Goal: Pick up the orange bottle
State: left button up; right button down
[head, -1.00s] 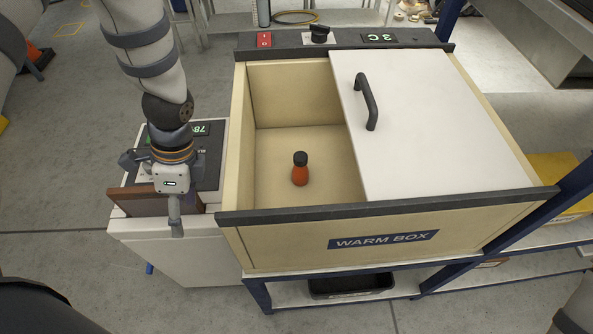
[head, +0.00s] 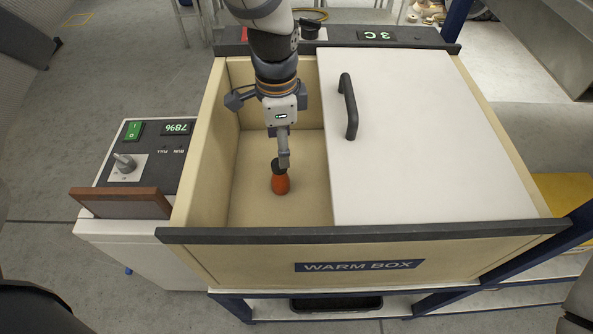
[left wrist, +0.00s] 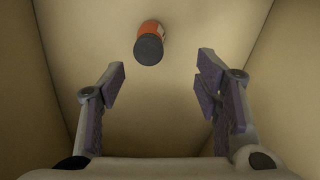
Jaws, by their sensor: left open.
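The orange bottle (head: 280,184) with a dark cap stands on the floor of the open left part of the warm box (head: 229,255). In the left wrist view the bottle (left wrist: 152,42) shows ahead of the fingers, near the top, with its dark cap facing the camera. My left gripper (head: 283,160) is over the box opening and overlaps the bottle's cap in the head view. In the left wrist view the left gripper's fingers (left wrist: 160,82) are apart with nothing between them. My right gripper is not in view.
A white sliding lid (head: 420,140) with a dark handle (head: 349,106) covers the right part of the box. The box walls stand close around my left gripper. A white machine with a control panel (head: 145,150) and brown flap (head: 120,203) stands to the left.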

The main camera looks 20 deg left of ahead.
aim_at(281, 180)
pick_arm(q)
jog(key=shift+s+f, duration=0.6)
jog(key=shift+s, duration=0.05)
notch_tip(281, 180, down, 10)
jog(key=shift+f+b, duration=0.25)
jog(key=shift+b, duration=0.45)
jog(key=shift+r, duration=0.1)
jog(key=c, duration=1.3)
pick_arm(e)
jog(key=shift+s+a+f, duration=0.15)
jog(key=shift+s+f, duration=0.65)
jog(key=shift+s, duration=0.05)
